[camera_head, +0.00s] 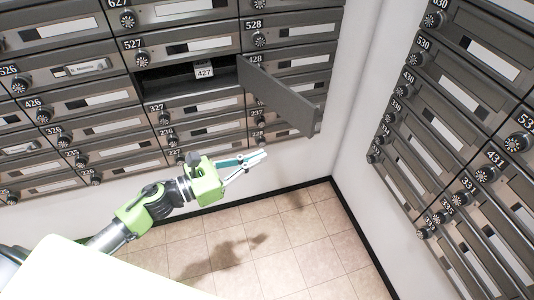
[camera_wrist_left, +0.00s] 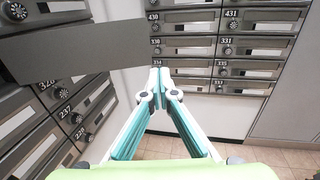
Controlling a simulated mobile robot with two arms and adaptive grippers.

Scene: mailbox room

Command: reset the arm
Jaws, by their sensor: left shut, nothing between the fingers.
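My left arm reaches in from the lower left in the head view. Its left gripper (camera_head: 255,160) is in front of the lower mailbox rows, below and to the left of the open door's outer end. In the left wrist view the gripper's fingertips (camera_wrist_left: 158,72) meet, with nothing between them. The open mailbox door (camera_head: 283,97) swings out from box 427, and it also shows at the upper left of the left wrist view (camera_wrist_left: 85,52). A small tag reading 427 (camera_head: 204,71) is inside the open compartment. My right gripper is not in view.
A wall of grey mailboxes with dials (camera_head: 85,101) stands on the left, and another mailbox wall (camera_head: 463,90) stands on the right. A white wall corner lies between them. The tiled floor (camera_head: 265,245) is clear. A pale surface fills the lower left.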

